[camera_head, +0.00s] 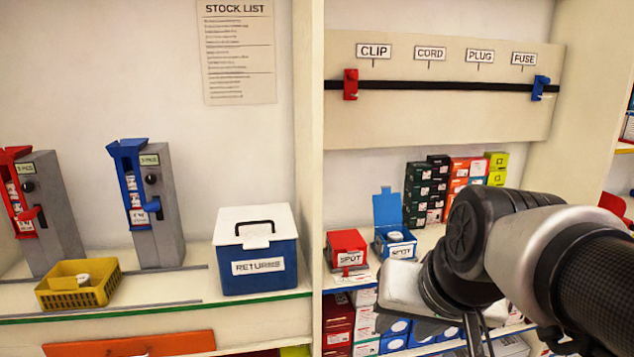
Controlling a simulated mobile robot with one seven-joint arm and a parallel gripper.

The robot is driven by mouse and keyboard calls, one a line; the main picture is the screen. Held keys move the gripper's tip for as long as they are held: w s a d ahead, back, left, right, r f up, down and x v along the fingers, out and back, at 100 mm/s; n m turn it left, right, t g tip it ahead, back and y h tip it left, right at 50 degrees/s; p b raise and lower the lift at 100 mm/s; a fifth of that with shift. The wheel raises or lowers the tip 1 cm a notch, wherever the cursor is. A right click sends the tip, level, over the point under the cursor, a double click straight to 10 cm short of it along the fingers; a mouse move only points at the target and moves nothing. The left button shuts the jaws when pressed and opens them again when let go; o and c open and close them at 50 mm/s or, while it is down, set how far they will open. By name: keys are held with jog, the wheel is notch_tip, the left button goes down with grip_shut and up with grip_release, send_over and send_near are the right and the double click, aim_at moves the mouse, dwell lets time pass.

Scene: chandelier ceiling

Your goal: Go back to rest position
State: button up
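My arm comes in from the right edge and bends down in front of the right-hand shelf. My gripper (478,340) is at the bottom, right of centre, pointing down. Only thin dark parts of it show, and the frame edge cuts off the tips. I cannot tell whether it is open or holds anything. The arm hides part of the right shelf. Just left of the arm are a blue box with its lid up (396,241), a white round item inside it, and a red box (346,250) labelled SPOT.
A blue RETURNS box (257,268) with a white lid stands left of the upright divider (309,180). A yellow basket (77,290) and two dispensers, red (20,197) and blue (135,190), stand further left. Stacked boxes (427,190) are behind my arm. Boxes fill the shelf below.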

jog(key=s+d+f+n, duration=0.1)
jog(key=s+d+n, duration=0.1)
jog(key=s, duration=0.3)
notch_tip(320, 180, up, 23)
jog(key=p, duration=2.3)
jog(key=shift+g+h, duration=0.3)
jog(key=shift+h, duration=0.1)
